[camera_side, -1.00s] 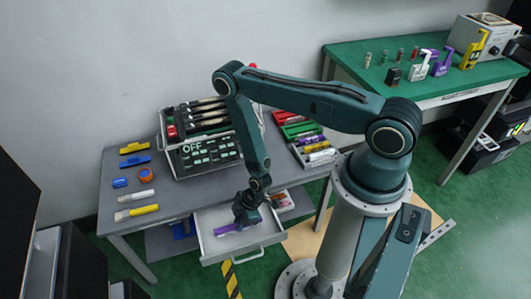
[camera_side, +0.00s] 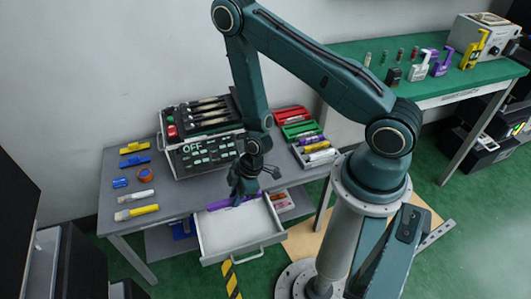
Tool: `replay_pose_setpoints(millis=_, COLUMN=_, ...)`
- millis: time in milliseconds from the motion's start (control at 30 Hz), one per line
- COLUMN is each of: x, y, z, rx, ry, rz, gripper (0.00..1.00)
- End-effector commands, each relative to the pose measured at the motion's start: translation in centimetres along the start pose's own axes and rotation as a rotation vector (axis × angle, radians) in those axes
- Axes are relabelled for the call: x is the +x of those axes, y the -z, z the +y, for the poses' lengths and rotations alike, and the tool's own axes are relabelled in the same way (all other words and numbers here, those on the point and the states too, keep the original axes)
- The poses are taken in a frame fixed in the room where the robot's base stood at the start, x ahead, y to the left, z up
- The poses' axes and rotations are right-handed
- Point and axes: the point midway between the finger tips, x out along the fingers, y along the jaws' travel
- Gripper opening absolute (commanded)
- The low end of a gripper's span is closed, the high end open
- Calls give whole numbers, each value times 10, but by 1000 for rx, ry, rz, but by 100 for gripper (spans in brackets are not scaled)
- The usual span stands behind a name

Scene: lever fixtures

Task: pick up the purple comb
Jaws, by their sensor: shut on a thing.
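The purple comb (camera_side: 222,204) is held in my gripper (camera_side: 240,196), which is shut on it. The comb lies roughly level, with its left part showing to the left of the fingers and a short piece to the right. It hangs above the back of the open white drawer (camera_side: 245,244), near the front edge of the grey table. The fingers hide the comb's middle. The floor of the main drawer compartment looks empty beneath it.
A control box (camera_side: 205,152) reading OFF stands behind my gripper. Yellow, blue and white items lie at the table's left, including a blue comb-like piece (camera_side: 136,160). Coloured trays (camera_side: 298,128) stand at the right. A green bench (camera_side: 400,85) is further right.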

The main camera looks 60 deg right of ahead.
Motion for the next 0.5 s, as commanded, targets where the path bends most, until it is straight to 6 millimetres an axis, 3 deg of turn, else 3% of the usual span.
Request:
replay_pose_setpoints(millis=200, x=-19, y=9, z=0, rx=-1, ry=-1, rz=1, gripper=0)
replay_pose_setpoints(millis=500, x=-29, y=12, z=0, rx=0, ry=0, rz=0, gripper=0)
